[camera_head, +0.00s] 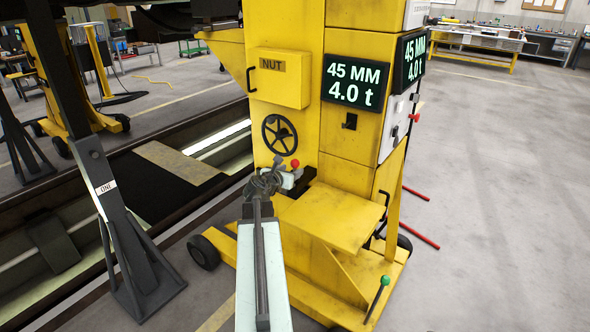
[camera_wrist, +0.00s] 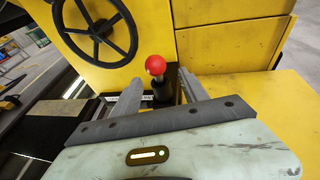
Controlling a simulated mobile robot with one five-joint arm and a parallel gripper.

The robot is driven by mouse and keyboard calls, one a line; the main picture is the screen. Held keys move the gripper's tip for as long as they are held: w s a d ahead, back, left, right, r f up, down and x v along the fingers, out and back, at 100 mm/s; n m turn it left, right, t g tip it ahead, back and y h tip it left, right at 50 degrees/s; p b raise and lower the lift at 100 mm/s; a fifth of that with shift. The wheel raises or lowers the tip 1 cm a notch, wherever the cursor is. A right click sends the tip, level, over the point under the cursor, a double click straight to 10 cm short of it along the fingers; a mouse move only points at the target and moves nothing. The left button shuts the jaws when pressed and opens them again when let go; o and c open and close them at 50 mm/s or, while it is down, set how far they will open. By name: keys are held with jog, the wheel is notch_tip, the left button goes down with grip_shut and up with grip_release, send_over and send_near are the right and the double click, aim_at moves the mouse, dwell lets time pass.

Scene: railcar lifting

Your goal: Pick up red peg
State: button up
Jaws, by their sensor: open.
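The red peg (camera_head: 295,164) has a round red ball on top and stands beside the yellow lifting column, just above its yellow shelf. In the wrist view the peg (camera_wrist: 155,66) shows its red ball over a dark stem. My gripper (camera_wrist: 160,78) is open, with one grey finger left of the stem and one right of it. The stem's lower end is hidden behind the gripper's dark crossbar. In the head view my gripper (camera_head: 277,178) is just left of and below the ball. I cannot tell whether a finger touches the stem.
A black handwheel (camera_head: 279,134) and a yellow NUT box (camera_head: 280,78) are on the column above the peg. The yellow shelf (camera_head: 335,217) is bare. A grey stand (camera_head: 130,235) marked ONE is left, beside the pit. Red rods (camera_head: 420,231) lie on the floor to the right.

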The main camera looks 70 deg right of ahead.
aim_at(294, 168)
jog(key=b+x, duration=0.1)
jog(key=x, duration=0.4)
jog(key=shift+w+d+f+b, duration=0.15)
jog(key=shift+d+f+b, duration=0.1)
jog(key=shift+b, duration=0.1)
jog(key=shift+a, duration=0.15)
grip_shut()
jog(key=shift+r, duration=0.15)
